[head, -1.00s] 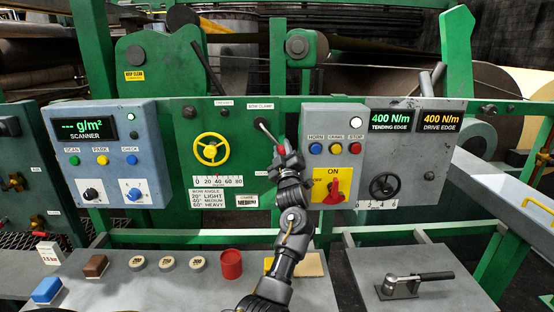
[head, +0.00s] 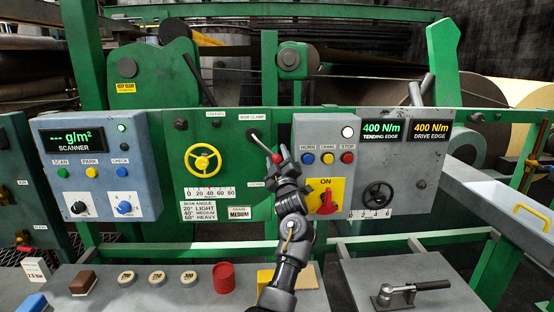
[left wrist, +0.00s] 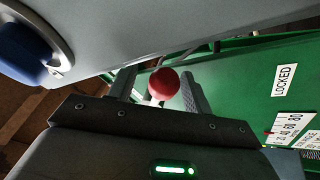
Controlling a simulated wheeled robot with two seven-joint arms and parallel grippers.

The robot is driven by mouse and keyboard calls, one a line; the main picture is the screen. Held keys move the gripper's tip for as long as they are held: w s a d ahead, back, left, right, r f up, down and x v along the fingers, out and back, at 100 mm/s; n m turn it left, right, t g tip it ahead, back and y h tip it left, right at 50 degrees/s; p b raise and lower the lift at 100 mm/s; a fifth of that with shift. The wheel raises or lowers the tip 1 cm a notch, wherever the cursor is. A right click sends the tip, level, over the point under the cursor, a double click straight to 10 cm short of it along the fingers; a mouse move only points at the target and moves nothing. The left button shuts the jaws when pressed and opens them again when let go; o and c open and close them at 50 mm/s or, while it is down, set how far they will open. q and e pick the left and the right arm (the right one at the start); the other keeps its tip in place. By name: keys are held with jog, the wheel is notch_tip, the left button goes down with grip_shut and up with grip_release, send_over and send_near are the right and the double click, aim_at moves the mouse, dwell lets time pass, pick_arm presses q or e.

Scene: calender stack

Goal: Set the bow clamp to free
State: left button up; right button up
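The bow clamp (head: 253,134) is a lever on the green panel, under the BOW CLAMP label (head: 262,117). Its rod slants down to the right and ends in a red knob (head: 276,158). In the left wrist view the red knob (left wrist: 163,83) shows between my two fingers, with a gap visible at least on one side. My left gripper (head: 281,154) is open at the knob. Whether a finger touches it I cannot tell. A LOCKED label (left wrist: 285,80) is on the green panel in the left wrist view. My right gripper is not in view.
A yellow handwheel (head: 203,158) is left of the lever. A grey box with HORN, CRAWL and STOP buttons and a red switch (head: 325,202) is close on the right. A red cup (head: 224,278) and round weights stand on the bench below.

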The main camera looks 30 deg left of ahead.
pick_arm(q)
jog(key=b+v, duration=0.3)
jog(key=v, duration=0.8)
jog(key=shift+a, duration=0.15)
